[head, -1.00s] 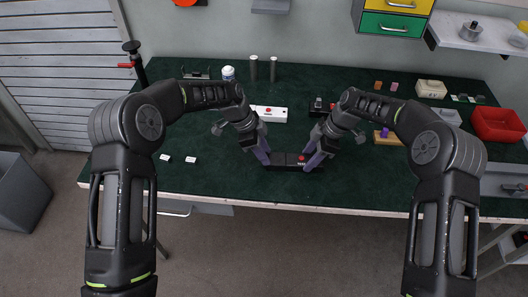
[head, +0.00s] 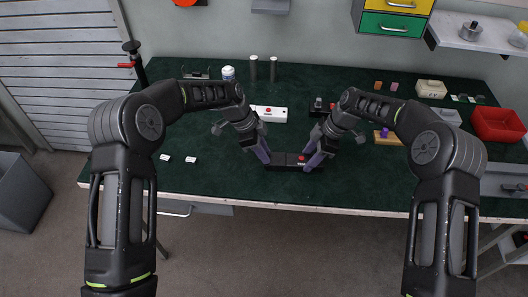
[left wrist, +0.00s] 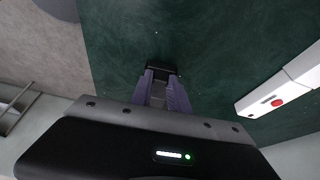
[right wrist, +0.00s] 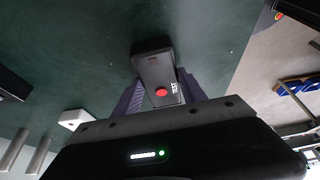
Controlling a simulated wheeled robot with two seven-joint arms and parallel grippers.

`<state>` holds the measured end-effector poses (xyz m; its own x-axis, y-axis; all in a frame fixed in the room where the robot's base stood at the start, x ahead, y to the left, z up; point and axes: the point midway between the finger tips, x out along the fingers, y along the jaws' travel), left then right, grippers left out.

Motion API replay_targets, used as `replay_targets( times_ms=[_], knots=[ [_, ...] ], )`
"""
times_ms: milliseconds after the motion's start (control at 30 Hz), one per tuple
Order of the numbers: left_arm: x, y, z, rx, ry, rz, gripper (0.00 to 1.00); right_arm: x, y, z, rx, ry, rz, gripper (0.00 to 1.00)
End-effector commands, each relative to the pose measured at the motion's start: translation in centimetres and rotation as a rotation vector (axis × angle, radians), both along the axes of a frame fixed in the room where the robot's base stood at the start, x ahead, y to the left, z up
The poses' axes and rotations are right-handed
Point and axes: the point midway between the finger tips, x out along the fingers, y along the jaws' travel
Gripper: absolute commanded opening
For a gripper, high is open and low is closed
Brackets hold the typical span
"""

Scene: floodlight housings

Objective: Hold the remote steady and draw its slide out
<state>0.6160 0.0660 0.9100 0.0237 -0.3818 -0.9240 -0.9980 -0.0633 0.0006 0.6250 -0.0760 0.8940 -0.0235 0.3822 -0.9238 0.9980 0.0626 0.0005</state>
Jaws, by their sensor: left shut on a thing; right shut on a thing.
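The black remote (head: 291,159) lies lengthwise near the table's front edge in the head view, its red button toward the right end. My left gripper (head: 267,160) is shut on its left end. My right gripper (head: 310,164) is shut on its right part, by the button. The right wrist view shows the remote's body (right wrist: 153,69) with the red button and a TEST label between the fingers. The left wrist view shows a dark end of the remote (left wrist: 161,71) at the fingertips; the fingers hide the rest. I cannot tell how far the slide is out.
A white remote-like box (head: 269,114) with a red button lies behind the grippers. Two small white pieces (head: 178,159) lie left. The table front is clear.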

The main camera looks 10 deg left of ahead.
Motion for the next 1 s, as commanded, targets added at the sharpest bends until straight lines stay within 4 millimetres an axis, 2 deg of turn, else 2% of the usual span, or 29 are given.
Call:
replay_targets(
  times_ms=[500,567,800,1000],
  knots=[
    [0.0,0.1,0.0,0.000,-0.001,0.001,0.00,0.0,0.0,0.0,-0.001,0.000,0.000,0.03],
    [0.0,0.6,0.0,0.000,0.000,0.002,0.00,0.0,-0.1,0.0,-0.001,0.000,0.000,0.03],
    [-0.2,4.5,0.0,0.000,0.001,0.005,0.00,0.0,-0.1,0.0,-0.002,0.000,-0.001,0.03],
    [-0.3,5.0,0.0,0.001,-0.001,0.000,0.00,0.0,-0.1,0.0,-0.002,0.000,-0.001,0.03]
  ],
)
